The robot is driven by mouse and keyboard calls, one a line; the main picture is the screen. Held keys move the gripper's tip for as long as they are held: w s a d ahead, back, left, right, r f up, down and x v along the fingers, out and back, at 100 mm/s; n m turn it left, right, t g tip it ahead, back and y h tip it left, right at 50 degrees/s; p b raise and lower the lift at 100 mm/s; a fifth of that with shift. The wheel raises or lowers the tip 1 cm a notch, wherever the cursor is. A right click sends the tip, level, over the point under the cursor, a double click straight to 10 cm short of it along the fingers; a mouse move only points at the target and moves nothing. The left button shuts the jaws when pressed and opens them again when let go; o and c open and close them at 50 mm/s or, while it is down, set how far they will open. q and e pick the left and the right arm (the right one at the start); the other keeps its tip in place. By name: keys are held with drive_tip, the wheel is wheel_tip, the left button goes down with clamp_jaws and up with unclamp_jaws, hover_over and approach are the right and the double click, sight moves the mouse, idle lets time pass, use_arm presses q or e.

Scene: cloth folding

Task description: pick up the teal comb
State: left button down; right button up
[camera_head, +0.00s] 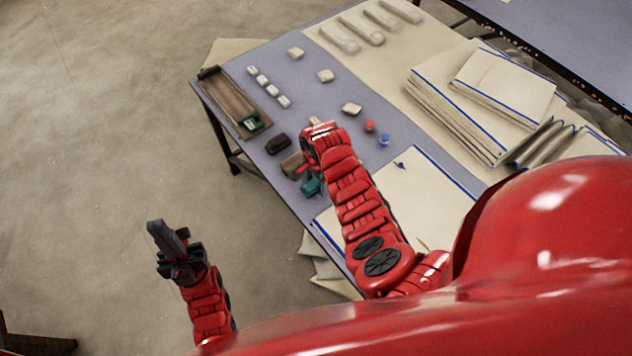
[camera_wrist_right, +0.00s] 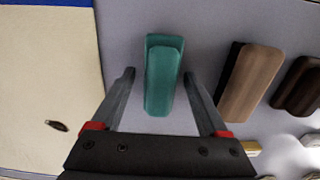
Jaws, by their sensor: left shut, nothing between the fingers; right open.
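The teal comb (camera_wrist_right: 163,75) lies on the grey table in the right wrist view, its long side running away from the gripper. It looks like a thick block with a rounded ridge; no teeth can be made out. In the head view it shows (camera_head: 312,187) just left of my right arm. My right gripper (camera_wrist_right: 158,74) is open, with one finger on each side of the comb and gaps to both. In the head view the right arm hides most of that gripper. My left gripper (camera_head: 165,238) is shut and empty, away from the table above the floor.
A brown wooden block (camera_wrist_right: 251,82) lies close to the right finger, with a dark brown block (camera_wrist_right: 298,86) beyond it. A cream cloth (camera_wrist_right: 50,90) lies left of the comb. A wooden tray (camera_head: 228,98), small pale blocks and folded cloth stacks (camera_head: 455,115) occupy the table's far parts.

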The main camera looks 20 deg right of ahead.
drive_tip(key=shift+f, duration=0.25)
clamp_jaws()
drive_tip(key=shift+r, duration=0.1)
idle(0.4)
